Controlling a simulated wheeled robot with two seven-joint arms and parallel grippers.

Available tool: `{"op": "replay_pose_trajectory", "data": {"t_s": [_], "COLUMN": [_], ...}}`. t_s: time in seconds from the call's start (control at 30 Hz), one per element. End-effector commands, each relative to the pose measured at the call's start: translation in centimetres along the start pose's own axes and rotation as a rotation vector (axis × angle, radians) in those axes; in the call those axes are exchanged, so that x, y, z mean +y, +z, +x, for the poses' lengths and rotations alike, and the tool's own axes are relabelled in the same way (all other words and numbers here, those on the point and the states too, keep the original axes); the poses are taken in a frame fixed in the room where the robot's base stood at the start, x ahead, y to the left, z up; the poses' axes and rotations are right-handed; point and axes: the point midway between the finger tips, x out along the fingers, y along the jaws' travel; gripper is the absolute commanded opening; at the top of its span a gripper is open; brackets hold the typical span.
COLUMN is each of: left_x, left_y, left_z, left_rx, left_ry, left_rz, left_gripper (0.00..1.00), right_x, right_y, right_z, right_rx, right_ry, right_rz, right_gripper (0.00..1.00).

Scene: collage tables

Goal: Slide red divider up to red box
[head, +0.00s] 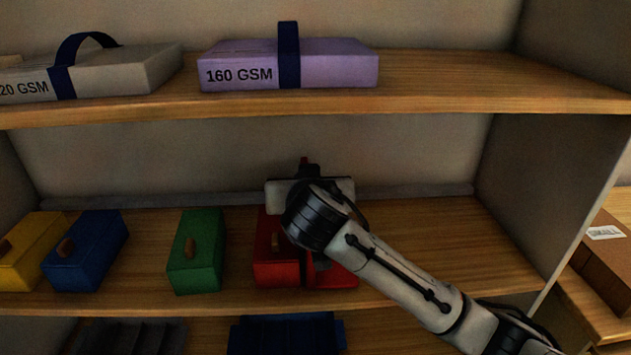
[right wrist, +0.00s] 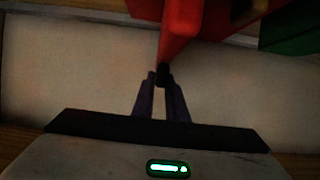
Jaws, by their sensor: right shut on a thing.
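The red box (head: 272,266) with a brown knob stands on the middle shelf, right of the green box. The red divider (head: 338,277) stands beside it on the right; its foot shows, and its upright is mostly hidden behind my right wrist. My right gripper (head: 306,171) reaches in from the lower right and is shut on the divider's upper part. In the right wrist view, the fingertips (right wrist: 161,78) close on a dark end of the divider (right wrist: 180,35). Whether divider and box touch cannot be told. My left gripper is not in view.
Green (head: 195,255), blue (head: 86,252) and yellow (head: 28,250) boxes stand to the left. The shelf (head: 450,245) is clear to the right, up to the side wall. Paper packs, one purple (head: 340,66), lie on the shelf above. Dark trays (head: 287,335) are below.

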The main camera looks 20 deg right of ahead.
Motion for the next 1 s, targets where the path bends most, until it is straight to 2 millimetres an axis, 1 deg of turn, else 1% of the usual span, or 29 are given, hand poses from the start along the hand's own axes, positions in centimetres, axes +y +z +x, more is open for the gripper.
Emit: {"op": "replay_pose_trajectory", "data": {"t_s": [0.33, 0.37, 0.43, 0.47, 0.77, 0.87, 0.97, 1.0], "left_x": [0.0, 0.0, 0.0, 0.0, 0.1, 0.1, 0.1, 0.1], "left_y": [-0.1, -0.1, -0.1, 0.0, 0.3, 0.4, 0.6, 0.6], "left_z": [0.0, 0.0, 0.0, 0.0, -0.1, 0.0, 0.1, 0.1], "left_rx": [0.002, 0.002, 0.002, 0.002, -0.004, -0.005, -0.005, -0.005], "left_ry": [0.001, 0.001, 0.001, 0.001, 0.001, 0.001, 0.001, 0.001], "left_rz": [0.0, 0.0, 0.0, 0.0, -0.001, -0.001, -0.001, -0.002], "left_gripper": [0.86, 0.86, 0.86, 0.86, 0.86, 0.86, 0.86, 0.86], "right_x": [-0.1, -0.1, -0.1, -0.1, -0.1, -0.1, -0.2, -0.2], "right_y": [-0.1, -0.1, -0.1, -0.1, -0.1, 0.0, 0.0, 0.0], "right_z": [0.1, 0.1, 0.1, 0.1, -0.1, -0.9, -2.5, -3.3], "right_rx": [0.002, 0.002, 0.002, 0.002, 0.001, 0.001, 0.002, 0.002], "right_ry": [0.001, 0.001, 0.001, 0.001, 0.0, -0.002, -0.005, -0.006], "right_rz": [0.0, 0.0, 0.0, 0.0, 0.0, 0.001, 0.003, 0.004], "right_gripper": [0.0, 0.17, 0.29, 0.31, 0.31, 0.31, 0.31, 0.31]}}
